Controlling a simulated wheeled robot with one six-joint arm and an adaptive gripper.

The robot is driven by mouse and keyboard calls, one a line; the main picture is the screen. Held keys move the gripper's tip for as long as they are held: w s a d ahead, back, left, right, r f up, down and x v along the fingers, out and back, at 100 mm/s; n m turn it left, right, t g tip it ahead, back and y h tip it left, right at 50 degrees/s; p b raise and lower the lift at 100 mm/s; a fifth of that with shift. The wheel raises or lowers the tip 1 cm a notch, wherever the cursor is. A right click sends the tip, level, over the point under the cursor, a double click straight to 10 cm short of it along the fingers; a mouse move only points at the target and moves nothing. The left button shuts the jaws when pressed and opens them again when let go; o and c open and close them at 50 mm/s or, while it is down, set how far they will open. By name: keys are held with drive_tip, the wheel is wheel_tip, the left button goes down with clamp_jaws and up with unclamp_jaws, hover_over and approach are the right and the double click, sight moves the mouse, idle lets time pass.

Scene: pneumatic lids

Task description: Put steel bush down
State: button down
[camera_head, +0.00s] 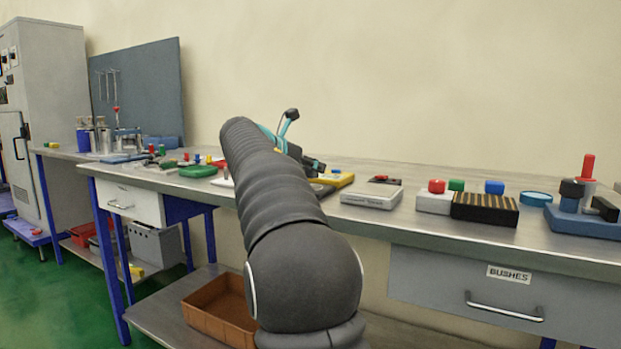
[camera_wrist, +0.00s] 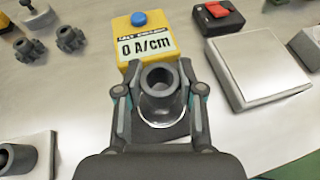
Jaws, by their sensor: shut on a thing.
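The steel bush (camera_wrist: 160,107) is a dark grey hollow cylinder in the middle of the wrist view. My gripper (camera_wrist: 159,90) is shut on it, one finger on each side, with its open bore facing the camera. The bush is just in front of a yellow meter (camera_wrist: 148,40) reading "0 A/cm". A pale curved edge shows below it. I cannot tell whether the bush touches anything beneath. In the head view my arm hides the bush, and only part of my gripper (camera_head: 314,166) shows beside the yellow meter (camera_head: 335,179).
A flat block with a pale top (camera_wrist: 257,68) stands right of the meter, before a black box with a red switch (camera_wrist: 217,15). Gears (camera_wrist: 70,39) lie at left. Another dark hollow cylinder (camera_wrist: 14,160) sits lower left. A drawer labelled BUSHES (camera_head: 506,291) is closed.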

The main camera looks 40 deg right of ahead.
drive_tip(key=shift+f, duration=1.15)
drive_tip(key=shift+f, duration=0.15)
drive_tip(key=c, duration=0.7)
unclamp_jaws()
drive_tip(key=shift+a+r, duration=0.2)
drive_tip(key=v, duration=1.1)
drive_tip(key=shift+a+r+p, duration=0.15)
drive_tip(key=shift+a+p, duration=0.1)
drive_tip(key=shift+p, duration=0.05)
